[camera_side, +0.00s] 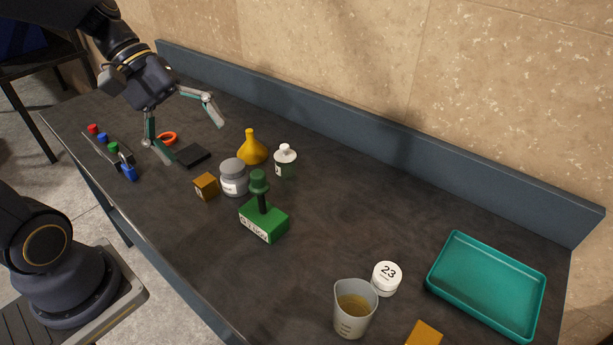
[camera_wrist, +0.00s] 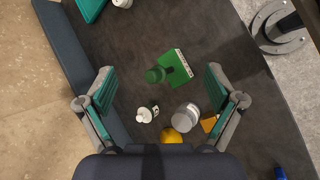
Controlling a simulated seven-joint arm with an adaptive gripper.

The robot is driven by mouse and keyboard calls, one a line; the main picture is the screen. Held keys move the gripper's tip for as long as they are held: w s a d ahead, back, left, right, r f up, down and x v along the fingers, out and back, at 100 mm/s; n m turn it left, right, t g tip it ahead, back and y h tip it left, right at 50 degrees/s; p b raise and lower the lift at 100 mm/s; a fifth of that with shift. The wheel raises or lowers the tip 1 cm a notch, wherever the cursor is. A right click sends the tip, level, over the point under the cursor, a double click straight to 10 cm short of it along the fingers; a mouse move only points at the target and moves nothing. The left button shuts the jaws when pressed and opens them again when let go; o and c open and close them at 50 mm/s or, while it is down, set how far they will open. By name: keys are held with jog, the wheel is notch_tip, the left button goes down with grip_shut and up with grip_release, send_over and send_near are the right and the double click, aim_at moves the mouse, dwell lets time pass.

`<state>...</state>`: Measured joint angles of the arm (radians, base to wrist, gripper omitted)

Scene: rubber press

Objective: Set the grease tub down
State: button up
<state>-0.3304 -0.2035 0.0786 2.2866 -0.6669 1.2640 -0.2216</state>
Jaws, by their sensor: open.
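A grey lidded tub (camera_side: 234,178) with a white label stands upright on the dark bench, and it looks like the grease tub. It also shows in the wrist view (camera_wrist: 187,116), at lower right of centre. A white round tub marked 23 (camera_side: 386,278) stands farther off at the right; I cannot tell for certain which of the two is the grease tub. My gripper (camera_side: 190,137) is wide open with nothing between its fingers. It hangs above the bench to the left of the grey tub and is apart from it.
Close around the grey tub are an orange cube (camera_side: 206,186), a yellow flask (camera_side: 252,152), a white-capped bottle (camera_side: 285,162) and a green stamp (camera_side: 264,220). A beaker (camera_side: 353,309) and teal tray (camera_side: 487,285) stand right. The bench middle is clear.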

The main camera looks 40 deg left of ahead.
jog(key=w+a+f+n+t+h, duration=0.2)
jog(key=w+a+f+n+h, duration=0.1)
jog(key=w+a+n, duration=0.3)
jog(key=a+f+n+t, duration=0.5)
jog(key=a+f+n, duration=0.3)
jog(key=a, duration=0.5)
jog(key=n+y, duration=0.1)
jog(key=n, duration=0.2)
send_near(231, 165)
jog(key=shift+t, duration=0.3)
jog(key=x, duration=0.5)
jog(key=shift+s+d+f, duration=0.15)
jog(key=shift+s+f, duration=0.05)
jog(key=shift+f, duration=0.25)
jog(key=x, duration=0.5)
jog(key=shift+w+d+r, duration=0.1)
jog(key=shift+w+r, duration=0.1)
jog(key=shift+c, duration=0.3)
